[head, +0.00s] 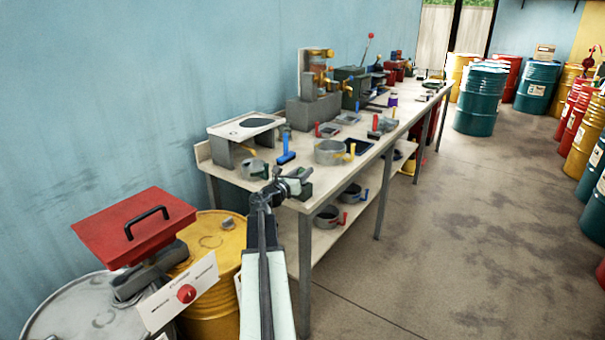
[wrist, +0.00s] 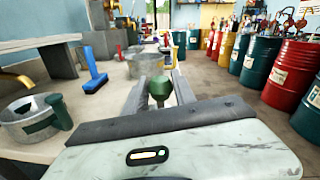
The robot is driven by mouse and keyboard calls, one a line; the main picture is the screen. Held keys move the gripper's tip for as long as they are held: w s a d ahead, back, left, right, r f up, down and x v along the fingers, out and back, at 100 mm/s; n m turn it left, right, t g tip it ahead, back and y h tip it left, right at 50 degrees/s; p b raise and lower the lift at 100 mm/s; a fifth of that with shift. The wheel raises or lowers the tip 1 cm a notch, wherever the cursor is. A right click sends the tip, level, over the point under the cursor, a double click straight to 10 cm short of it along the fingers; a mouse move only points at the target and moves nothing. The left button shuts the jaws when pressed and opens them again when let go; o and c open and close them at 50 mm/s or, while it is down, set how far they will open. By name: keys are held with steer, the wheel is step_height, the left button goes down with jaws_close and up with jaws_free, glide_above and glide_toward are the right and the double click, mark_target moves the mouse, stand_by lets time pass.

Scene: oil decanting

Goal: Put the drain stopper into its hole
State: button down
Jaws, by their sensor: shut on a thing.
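My gripper (wrist: 158,85) is shut on a small green tapered piece, which I take to be the drain stopper (wrist: 160,89). The piece sits between the two grey fingers, wider at its top. In the head view my gripper (head: 290,184) is over the near end of the workbench (head: 304,206), and the stopper is hard to make out there. I cannot pick out the stopper's hole for certain in either view.
A grey pan with a green handle (wrist: 22,112) is at left. A larger grey pot (head: 329,153) stands ahead. A low stand (head: 222,150) with a dark oval top is by the wall. Open floor (head: 450,230) lies right.

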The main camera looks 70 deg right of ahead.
steer(key=shift+f+b, duration=0.3)
steer(key=shift+f, duration=0.1)
steer(key=c, duration=0.9)
jaws_free()
steer(key=shift+r, duration=0.1)
steer(key=shift+c, duration=0.2)
steer(key=w+a, duration=0.1)
steer(key=a, duration=0.6)
steer(key=shift+w+a, duration=0.2)
steer(key=shift+a, duration=0.15)
